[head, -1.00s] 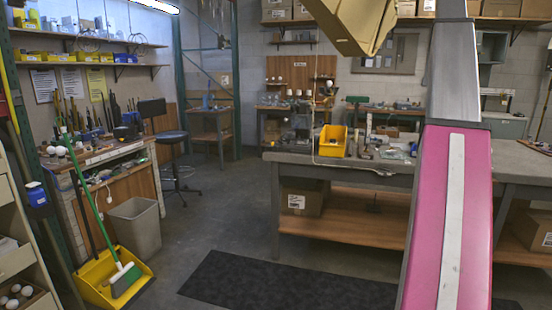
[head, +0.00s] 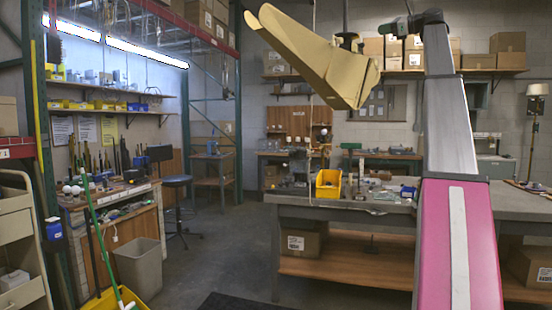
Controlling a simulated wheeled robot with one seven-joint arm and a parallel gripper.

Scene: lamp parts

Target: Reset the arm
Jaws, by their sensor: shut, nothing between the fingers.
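My arm (head: 447,115) rises along the right side of the head view, with a pink lower part and a grey upper part. No held object shows.
A yellow bin (head: 328,183) stands on the workbench. A standing lamp (head: 536,105) is at right. A cart (head: 18,245) and waste bin (head: 139,262) stand left. Open floor lies between.

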